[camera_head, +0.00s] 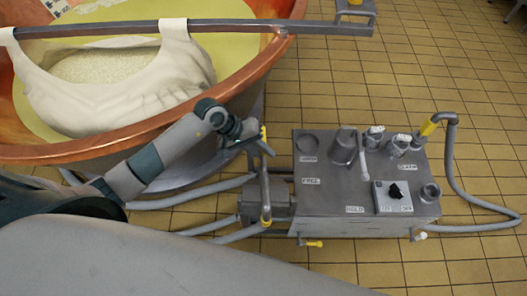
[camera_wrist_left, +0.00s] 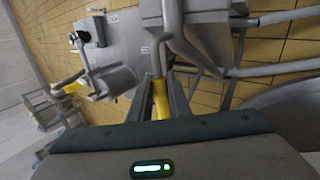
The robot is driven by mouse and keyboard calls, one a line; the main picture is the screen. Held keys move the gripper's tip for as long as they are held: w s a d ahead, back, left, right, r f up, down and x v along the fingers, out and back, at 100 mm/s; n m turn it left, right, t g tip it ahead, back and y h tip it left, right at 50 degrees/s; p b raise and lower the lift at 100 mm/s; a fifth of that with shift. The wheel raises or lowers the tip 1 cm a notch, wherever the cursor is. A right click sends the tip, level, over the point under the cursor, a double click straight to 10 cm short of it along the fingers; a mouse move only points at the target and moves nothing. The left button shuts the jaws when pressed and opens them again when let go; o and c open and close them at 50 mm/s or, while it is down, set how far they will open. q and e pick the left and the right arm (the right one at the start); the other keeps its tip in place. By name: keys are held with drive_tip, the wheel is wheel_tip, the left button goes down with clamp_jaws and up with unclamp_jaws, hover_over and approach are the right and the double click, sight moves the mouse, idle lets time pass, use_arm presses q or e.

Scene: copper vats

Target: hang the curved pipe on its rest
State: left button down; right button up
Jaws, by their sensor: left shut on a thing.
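My left gripper (camera_head: 256,142) is just left of the grey control box, above the gap between the box and the copper vat. In the left wrist view the gripper (camera_wrist_left: 160,103) is shut on the yellow grip (camera_wrist_left: 161,98) of a thin grey curved pipe (camera_wrist_left: 159,50). The pipe bends near its top. My right gripper is not in view.
The control box (camera_head: 330,190) has labels, knobs and a yellow-collared pipe (camera_head: 428,127) with a looping hose at its right. The copper vat (camera_head: 245,85) holds a cloth slung from a bar (camera_head: 240,27). Hoses (camera_head: 190,193) cross the floor.

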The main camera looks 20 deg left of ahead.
use_arm(q)
drive_tip(key=shift+f+b, duration=0.15)
drive_tip(key=shift+b, duration=0.2)
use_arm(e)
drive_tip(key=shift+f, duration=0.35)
